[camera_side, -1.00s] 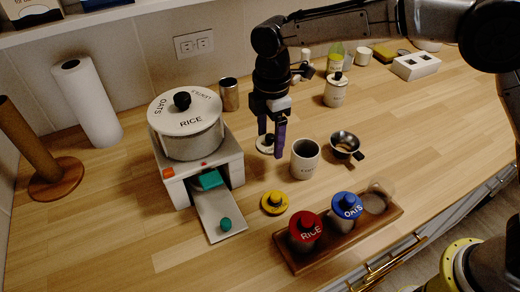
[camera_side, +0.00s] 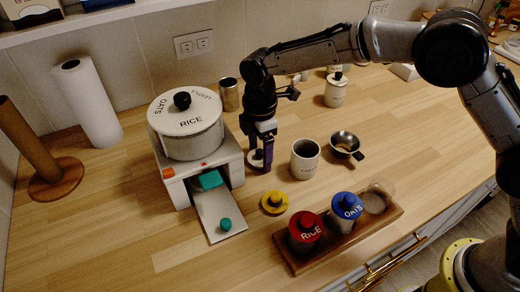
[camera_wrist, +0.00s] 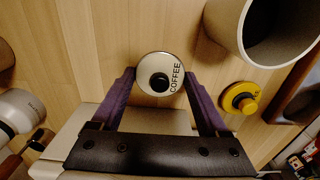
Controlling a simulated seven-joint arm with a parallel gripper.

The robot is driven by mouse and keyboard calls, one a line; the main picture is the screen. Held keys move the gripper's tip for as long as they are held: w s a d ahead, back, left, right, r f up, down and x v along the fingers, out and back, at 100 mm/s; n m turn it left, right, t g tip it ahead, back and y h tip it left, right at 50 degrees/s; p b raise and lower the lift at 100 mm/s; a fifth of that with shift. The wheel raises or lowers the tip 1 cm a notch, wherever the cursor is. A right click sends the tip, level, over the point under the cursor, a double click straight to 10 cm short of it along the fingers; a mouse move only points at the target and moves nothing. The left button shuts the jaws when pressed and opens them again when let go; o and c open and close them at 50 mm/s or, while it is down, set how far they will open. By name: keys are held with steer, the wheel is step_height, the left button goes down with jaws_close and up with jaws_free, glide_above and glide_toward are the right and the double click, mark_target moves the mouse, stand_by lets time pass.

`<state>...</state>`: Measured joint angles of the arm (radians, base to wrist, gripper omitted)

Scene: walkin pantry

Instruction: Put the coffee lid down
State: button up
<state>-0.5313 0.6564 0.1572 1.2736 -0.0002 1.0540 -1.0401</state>
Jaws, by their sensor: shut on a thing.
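The coffee lid (camera_wrist: 173,66) is a white disc with a black knob and the word COFFEE, seen in the wrist view between my purple fingertips. In the side view the lid (camera_side: 255,158) is low, at or just above the counter, partly hidden by my fingers. My gripper (camera_side: 263,163) is shut on the lid, between the dispenser machine and the open white canister. That canister (camera_side: 305,160) has no lid on it and stands just right of my gripper; it also shows in the wrist view (camera_wrist: 240,40).
The dispenser (camera_side: 205,170) with its pull-out tray stands left. A yellow lid (camera_side: 274,202) lies in front. A wooden rack (camera_side: 290,262) holds red- and blue-lidded jars. A small black-handled pan (camera_side: 346,145) is at right. The counter's front left is clear.

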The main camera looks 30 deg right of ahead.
mark_target(260, 151)
steer(key=o, duration=1.2)
step_height(260, 151, up, 12)
steer(key=shift+r, duration=0.15)
